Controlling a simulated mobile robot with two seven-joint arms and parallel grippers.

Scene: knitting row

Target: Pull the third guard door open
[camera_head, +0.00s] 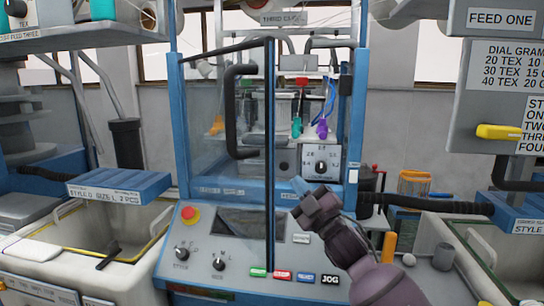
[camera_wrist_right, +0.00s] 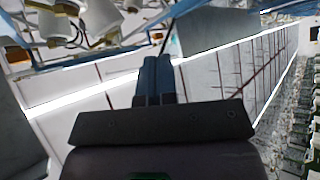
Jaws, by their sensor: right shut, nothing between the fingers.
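The guard door (camera_head: 222,120) is a clear panel with a dark edge post on the blue-framed machine in the middle of the head view. It is hinged at the left and stands swung out towards me, its free edge in front of the control panel. The right part of the opening is uncovered. Its black bar handle (camera_head: 236,112) is near the free edge. My right gripper (camera_head: 298,185) is shut and empty, to the right of that edge and below the handle, apart from the handle. Its closed fingers (camera_wrist_right: 158,78) show in the right wrist view. My left gripper is not in view.
The control panel (camera_head: 285,240) with a red stop button (camera_head: 189,213) lies below the door. A white bin (camera_head: 135,232) stands at the left and another (camera_head: 482,258) at the right. A dark hose (camera_head: 425,204) runs right of my arm. A yellow lever (camera_head: 500,132) sticks out at the right.

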